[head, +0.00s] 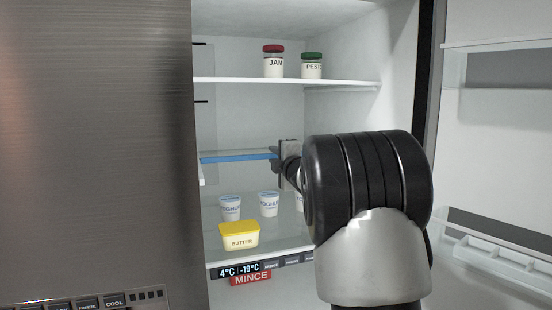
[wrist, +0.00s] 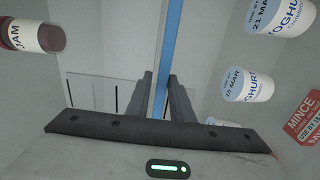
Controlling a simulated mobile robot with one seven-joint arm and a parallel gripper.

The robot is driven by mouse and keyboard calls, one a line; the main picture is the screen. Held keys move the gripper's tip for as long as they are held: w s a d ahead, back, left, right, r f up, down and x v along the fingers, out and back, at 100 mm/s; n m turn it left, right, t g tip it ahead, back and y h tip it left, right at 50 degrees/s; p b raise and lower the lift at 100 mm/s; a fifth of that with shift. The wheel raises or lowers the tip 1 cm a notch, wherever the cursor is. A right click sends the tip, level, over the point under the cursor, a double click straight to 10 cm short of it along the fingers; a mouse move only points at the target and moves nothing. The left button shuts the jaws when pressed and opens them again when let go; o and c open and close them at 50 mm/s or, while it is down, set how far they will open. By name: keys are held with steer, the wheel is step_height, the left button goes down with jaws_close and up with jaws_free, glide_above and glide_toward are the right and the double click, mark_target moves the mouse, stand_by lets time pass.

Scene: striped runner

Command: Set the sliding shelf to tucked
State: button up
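The sliding shelf (head: 238,156) is a thin glass shelf with a blue front edge, in the middle of the open fridge. My gripper (head: 284,160) is at the right part of this edge, and my arm hides what lies beyond. In the wrist view the blue edge (wrist: 173,40) runs between the two dark fingers of my gripper (wrist: 160,82). The fingers are close together, one on each side of the edge, and look shut on it. The part of the shelf nearest the palm is hidden.
Jam (head: 273,62) and pesto (head: 311,66) stand on the fixed upper shelf (head: 345,83). Yoghurts (head: 268,204) and a yellow butter tub (head: 239,236) stand below the sliding shelf. A red mince pack (head: 251,279) is lower still. The open door (head: 500,120) with racks is at the right.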

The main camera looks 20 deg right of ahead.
steer(key=shift+o, duration=1)
steer(key=shift+w+f, duration=0.15)
steer(key=shift+s, duration=0.25)
steer(key=s+b, duration=0.2)
steer(key=s, duration=1.5)
